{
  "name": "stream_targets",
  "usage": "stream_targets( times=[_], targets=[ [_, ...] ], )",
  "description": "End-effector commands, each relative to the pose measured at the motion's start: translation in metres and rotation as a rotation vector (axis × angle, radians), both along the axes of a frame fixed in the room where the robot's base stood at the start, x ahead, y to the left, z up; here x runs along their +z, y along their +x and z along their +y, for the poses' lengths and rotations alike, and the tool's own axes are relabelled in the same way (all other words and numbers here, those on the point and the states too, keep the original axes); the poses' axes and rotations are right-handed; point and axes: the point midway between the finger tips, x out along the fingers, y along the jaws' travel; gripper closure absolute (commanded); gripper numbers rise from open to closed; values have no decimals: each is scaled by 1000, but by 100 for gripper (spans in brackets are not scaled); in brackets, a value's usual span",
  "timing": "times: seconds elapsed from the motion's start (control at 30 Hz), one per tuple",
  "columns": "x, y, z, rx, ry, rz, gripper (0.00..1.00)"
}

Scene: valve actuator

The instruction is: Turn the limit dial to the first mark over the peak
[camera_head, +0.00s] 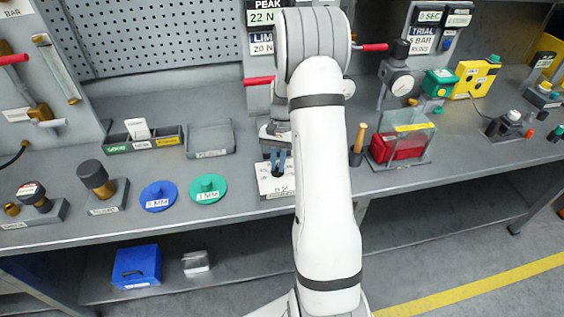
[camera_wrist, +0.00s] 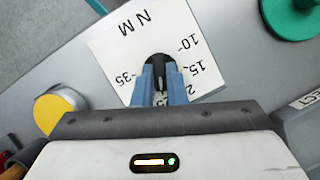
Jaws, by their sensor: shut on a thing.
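The limit dial's white scale plate (camera_head: 268,187) lies on the bench in front of my arm in the head view. In the wrist view the plate (camera_wrist: 108,52) shows "N M" and marks 10, 15 and 35; a label starting with 2 is partly covered by a finger. The dial's dark knob (camera_wrist: 158,62) sits between the blue fingers of my gripper (camera_wrist: 163,82), which is shut on it. The knob's pointer is hidden. The peak sign (camera_head: 266,13) reads 22 N, and the limit sign (camera_head: 261,43), partly hidden by my arm, reads 20 N.
A green disc (camera_head: 208,188) and a blue disc (camera_head: 158,196) lie left of the dial. A grey tray (camera_head: 209,140) is behind them. A wooden-handled tool (camera_head: 357,140) and a clear box with a red block (camera_head: 398,146) stand on the right.

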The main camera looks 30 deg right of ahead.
Motion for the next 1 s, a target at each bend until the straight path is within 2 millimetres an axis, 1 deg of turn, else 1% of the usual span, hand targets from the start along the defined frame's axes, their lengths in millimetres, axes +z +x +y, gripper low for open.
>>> stream_targets(
  times=[0.03,0.3,0.7,0.73,0.9,1.0],
  targets=[
    [-3,-4,2,20,5,15,100],
    [-3,-4,1,72,5,15,100],
    [-3,-5,0,74,5,15,100],
    [-3,-5,0,74,5,15,87],
    [-2,-3,0,73,3,10,73],
    [-1,-2,0,73,2,8,66]
  ],
)
